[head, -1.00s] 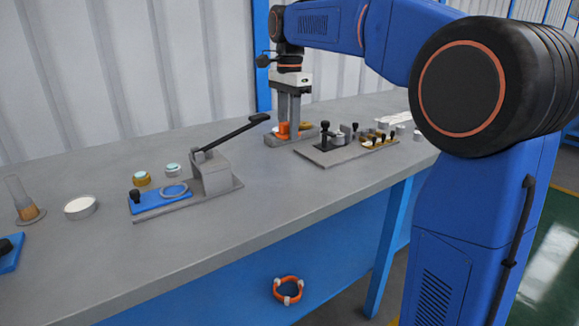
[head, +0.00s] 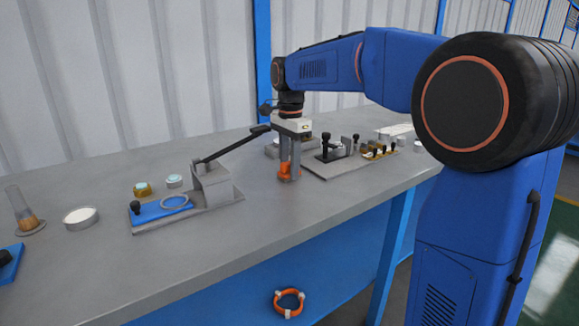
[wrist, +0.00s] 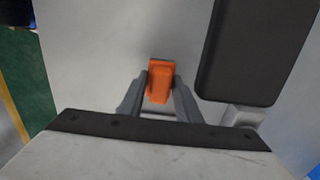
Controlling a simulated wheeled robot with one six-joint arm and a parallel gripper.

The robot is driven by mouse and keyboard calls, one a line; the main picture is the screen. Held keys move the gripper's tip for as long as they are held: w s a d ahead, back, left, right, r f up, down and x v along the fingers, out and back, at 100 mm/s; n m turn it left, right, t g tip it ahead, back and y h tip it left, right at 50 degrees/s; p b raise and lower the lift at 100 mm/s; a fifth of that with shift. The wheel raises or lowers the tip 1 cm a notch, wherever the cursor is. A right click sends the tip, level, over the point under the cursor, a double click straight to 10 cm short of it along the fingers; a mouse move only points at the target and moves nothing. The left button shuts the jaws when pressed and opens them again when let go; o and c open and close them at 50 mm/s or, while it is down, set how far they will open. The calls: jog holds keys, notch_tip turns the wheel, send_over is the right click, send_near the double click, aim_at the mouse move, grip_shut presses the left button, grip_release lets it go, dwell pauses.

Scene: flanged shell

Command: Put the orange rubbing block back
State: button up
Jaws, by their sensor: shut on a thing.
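The orange rubbing block (head: 285,170) is between the fingers of my gripper (head: 289,177), which is shut on it. The wrist view shows the block (wrist: 160,82) upright between the two grey fingertips (wrist: 159,90). In the head view the fingers point straight down over the bench, right of the lever fixture. I cannot tell whether the block touches the bench top. A grey tray (head: 271,151) stands behind my gripper, partly hidden by it.
The lever fixture (head: 213,188) with its long black handle (head: 232,145) is left of my gripper. A plate with black knobs and brass parts (head: 322,172) is on the right. The bench front (head: 250,232) is clear. A dark shape (wrist: 250,50) fills the wrist view's right.

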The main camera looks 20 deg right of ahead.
jog(key=shift+f, duration=0.1)
jog(key=o, duration=1.1)
notch_tip(320, 180, up, 12)
jog(key=shift+d, duration=0.1)
